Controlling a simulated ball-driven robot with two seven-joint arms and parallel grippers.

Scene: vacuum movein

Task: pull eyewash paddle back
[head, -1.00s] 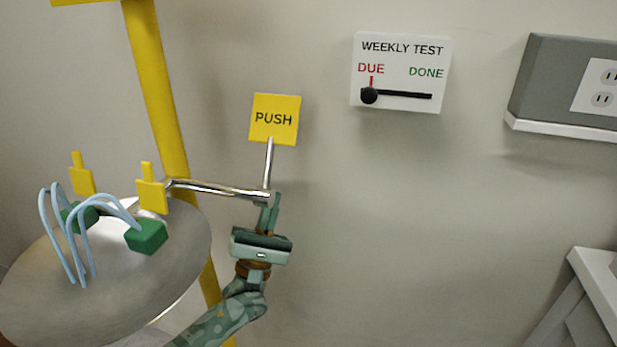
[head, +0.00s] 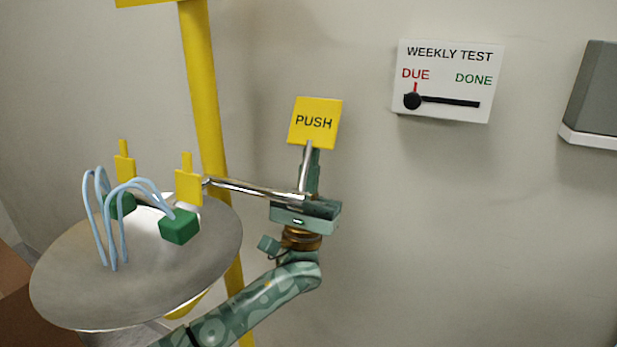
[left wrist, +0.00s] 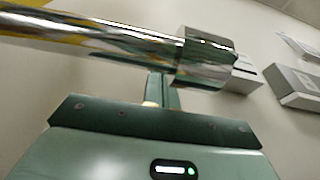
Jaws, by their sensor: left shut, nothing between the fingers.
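The eyewash paddle is a yellow PUSH plate (head: 315,122) on a thin metal stem (head: 306,166), standing upright. The stem meets a chrome rod (head: 255,189) that runs left to the eyewash. My left gripper (head: 311,165) is shut with nothing in it. Its fingers point up behind the stem, just under the plate; I cannot tell whether they touch it. In the left wrist view the chrome rod (left wrist: 100,40) and its thick end (left wrist: 205,58) cross in front of my fingers (left wrist: 163,90), hiding part of them. Water arcs (head: 125,195) from the green heads. My right gripper is not in view.
The steel bowl (head: 75,285) and yellow pipe (head: 205,90) stand to the left. A WEEKLY TEST sign (head: 447,82) with its black slider knob at DUE is on the wall. A grey box (head: 597,90) is at far right. The wall between is clear.

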